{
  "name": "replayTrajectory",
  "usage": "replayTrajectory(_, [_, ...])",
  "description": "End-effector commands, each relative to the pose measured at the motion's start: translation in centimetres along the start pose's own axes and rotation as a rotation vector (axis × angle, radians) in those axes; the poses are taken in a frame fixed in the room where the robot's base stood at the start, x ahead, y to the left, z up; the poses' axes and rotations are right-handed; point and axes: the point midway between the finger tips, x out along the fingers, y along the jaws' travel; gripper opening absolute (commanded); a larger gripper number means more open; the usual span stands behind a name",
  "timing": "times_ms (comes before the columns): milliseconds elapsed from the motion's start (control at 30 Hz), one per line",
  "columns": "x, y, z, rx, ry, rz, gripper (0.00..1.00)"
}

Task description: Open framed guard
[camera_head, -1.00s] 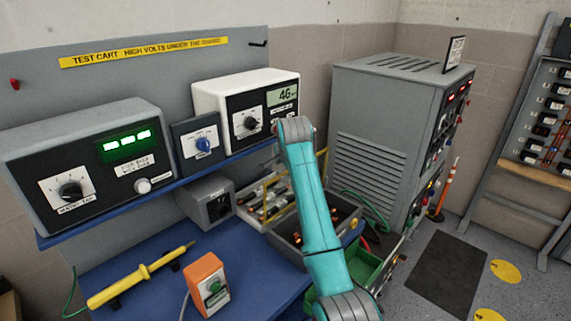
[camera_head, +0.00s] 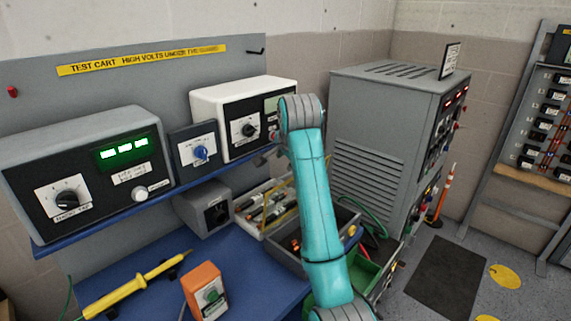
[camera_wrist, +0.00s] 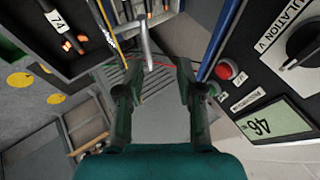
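The framed guard shows only in part. Thin yellow bars that look like its frame (camera_head: 280,221) run over the trays below the shelf's right end, partly hidden by my teal arm. A yellow bar (camera_wrist: 104,27) also shows in the wrist view, left of my gripper. My gripper (camera_wrist: 158,74) has its two dark fingers apart, with nothing clearly held between them. A pale metal bar (camera_wrist: 145,42) appears just beyond the fingertips; I cannot tell whether it belongs to the guard or touches a finger. In the head view my arm hides the gripper.
The white meter (camera_head: 243,105) stands on the blue shelf, close beside my arm; its display (camera_wrist: 268,124) is right of my gripper. A grey louvered cabinet (camera_head: 366,165) stands behind. Grey and green bins (camera_head: 362,272) lie below. An orange box (camera_head: 203,290) and yellow probe (camera_head: 137,286) occupy the bench.

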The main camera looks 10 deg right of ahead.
Motion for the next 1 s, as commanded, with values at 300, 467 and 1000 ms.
replayTrajectory(300, [-0.4,0.0,0.0,0.0,0.001,-0.001,0.37])
replayTrajectory(467, [-0.4,0.1,-0.2,0.031,-0.007,-0.003,0.02])
replayTrajectory(1000, [-0.9,2.9,-5.0,1.035,-0.282,0.042,0.0])
